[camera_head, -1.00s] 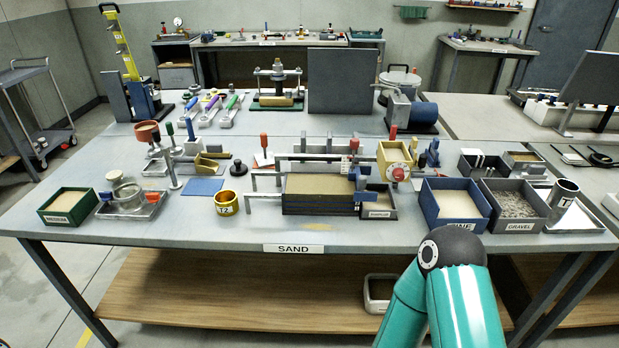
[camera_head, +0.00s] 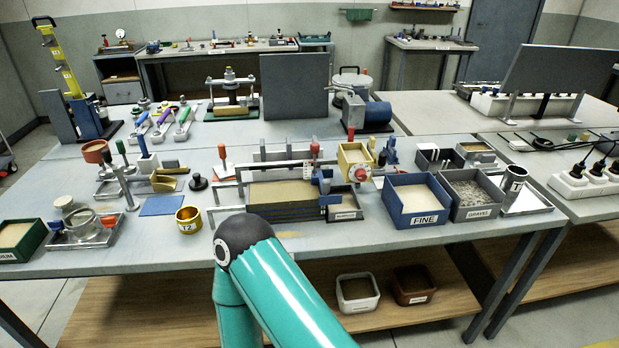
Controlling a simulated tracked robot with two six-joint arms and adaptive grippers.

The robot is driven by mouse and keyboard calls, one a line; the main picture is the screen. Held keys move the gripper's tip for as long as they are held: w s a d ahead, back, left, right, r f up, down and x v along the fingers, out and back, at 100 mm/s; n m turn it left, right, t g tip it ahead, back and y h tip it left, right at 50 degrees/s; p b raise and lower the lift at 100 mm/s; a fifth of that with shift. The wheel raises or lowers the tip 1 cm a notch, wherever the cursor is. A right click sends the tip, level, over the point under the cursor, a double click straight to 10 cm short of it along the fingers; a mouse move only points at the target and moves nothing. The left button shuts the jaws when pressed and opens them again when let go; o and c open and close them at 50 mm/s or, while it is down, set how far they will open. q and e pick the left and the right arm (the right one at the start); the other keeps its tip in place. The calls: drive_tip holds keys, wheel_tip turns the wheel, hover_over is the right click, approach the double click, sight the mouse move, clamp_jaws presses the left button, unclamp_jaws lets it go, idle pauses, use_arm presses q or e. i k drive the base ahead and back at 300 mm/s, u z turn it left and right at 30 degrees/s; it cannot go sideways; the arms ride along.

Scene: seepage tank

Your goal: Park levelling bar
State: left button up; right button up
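A sand tank (camera_head: 285,211) with dark walls and level-looking sand stands at the middle of the front table. A thin grey horizontal bar (camera_head: 262,164) runs along above its back side, near a red-knobbed blue fitting (camera_head: 321,183) at the tank's right end. I cannot tell for sure which grey bar is the levelling bar. One teal arm of mine rises from the bottom, its black elbow in front of the tank's left front. Neither gripper is in view, so I cannot see what either holds.
A yellow cup (camera_head: 188,220) and a blue mat (camera_head: 162,205) lie left of the tank. A blue FINE box (camera_head: 421,205) and a grey GRAVEL box (camera_head: 469,199) stand to the right. A dark upright panel (camera_head: 294,86) stands behind. The table's front strip is mostly clear.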

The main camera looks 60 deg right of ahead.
sight(321, 179)
drive_tip(key=z, duration=0.15)
drive_tip(key=k, duration=1.5)
drive_tip(key=z, duration=0.5)
drive_tip(key=i, duration=1)
drive_tip(key=z, duration=0.05)
